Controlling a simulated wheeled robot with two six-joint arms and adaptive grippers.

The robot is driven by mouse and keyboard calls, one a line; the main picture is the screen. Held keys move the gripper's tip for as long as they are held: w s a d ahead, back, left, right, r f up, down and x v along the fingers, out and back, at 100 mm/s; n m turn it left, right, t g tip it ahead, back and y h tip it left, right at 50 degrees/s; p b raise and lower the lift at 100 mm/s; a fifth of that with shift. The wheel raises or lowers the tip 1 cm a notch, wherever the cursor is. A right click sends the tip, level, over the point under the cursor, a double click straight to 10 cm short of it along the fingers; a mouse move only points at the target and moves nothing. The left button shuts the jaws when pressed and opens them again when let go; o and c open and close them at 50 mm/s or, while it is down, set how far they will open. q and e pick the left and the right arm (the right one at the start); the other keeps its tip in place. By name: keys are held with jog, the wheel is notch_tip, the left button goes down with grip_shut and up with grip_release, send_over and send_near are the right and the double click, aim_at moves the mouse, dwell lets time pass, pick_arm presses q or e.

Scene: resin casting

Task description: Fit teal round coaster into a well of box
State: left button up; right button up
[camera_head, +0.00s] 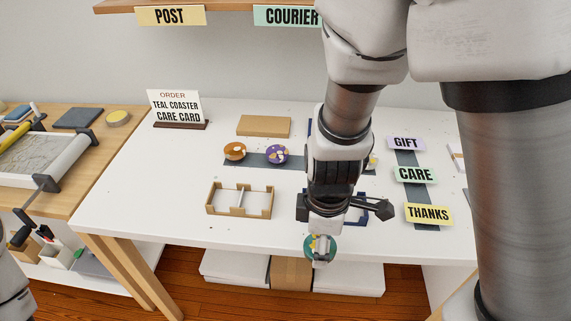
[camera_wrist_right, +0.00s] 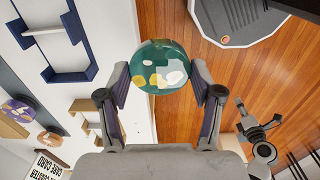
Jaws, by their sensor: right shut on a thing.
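The teal round coaster (camera_head: 321,248), with white and yellow patches, is held in my right gripper (camera_head: 320,238) at the table's front edge. In the right wrist view the coaster (camera_wrist_right: 160,66) sits between both fingertips. A tan box (camera_head: 240,213) with a divider and two wells stands left of it on the table, its visible wells empty. A navy box (camera_head: 364,214) is partly hidden behind my right arm; it also shows in the right wrist view (camera_wrist_right: 70,76). The coaster is apart from both boxes. My left gripper (camera_wrist_right: 257,112) appears open and empty, low over the floor side.
An orange-brown coaster (camera_head: 235,151) and a purple coaster (camera_head: 277,154) lie on a dark strip behind the tan box. A flat tan block (camera_head: 264,126) and an order sign (camera_head: 175,108) stand farther back. Label cards, including the CARE card (camera_head: 415,175), lie right. White table is clear around the tan box.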

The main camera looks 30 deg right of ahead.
jog(key=w+d+p, duration=0.1)
jog(key=w+d, duration=0.1)
jog(key=w, duration=0.1)
jog(key=shift+w+r+p, duration=0.1)
jog(key=shift+p, duration=0.25)
jog(key=w+d, duration=0.1)
jog(key=w, duration=0.2)
jog(key=w+d+f, duration=0.1)
jog(key=w+d, duration=0.1)
jog(key=w, duration=0.1)
jog(key=w+d, duration=0.2)
jog(key=w, duration=0.1)
jog(key=shift+w+d+f, duration=0.1)
jog(key=shift+d+f, duration=0.1)
jog(key=shift+f, duration=0.2)
notch_tip(320, 180, down, 3)
jog(key=shift+f, duration=0.35)
pick_arm(q)
notch_tip(320, 180, up, 3)
jog(key=shift+r, duration=0.15)
pick_arm(e)
jog(key=o, duration=1.1)
pick_arm(q)
jog(key=shift+r, duration=0.4)
pick_arm(e)
notch_tip(320, 180, up, 12)
jog(key=shift+r, duration=0.25)
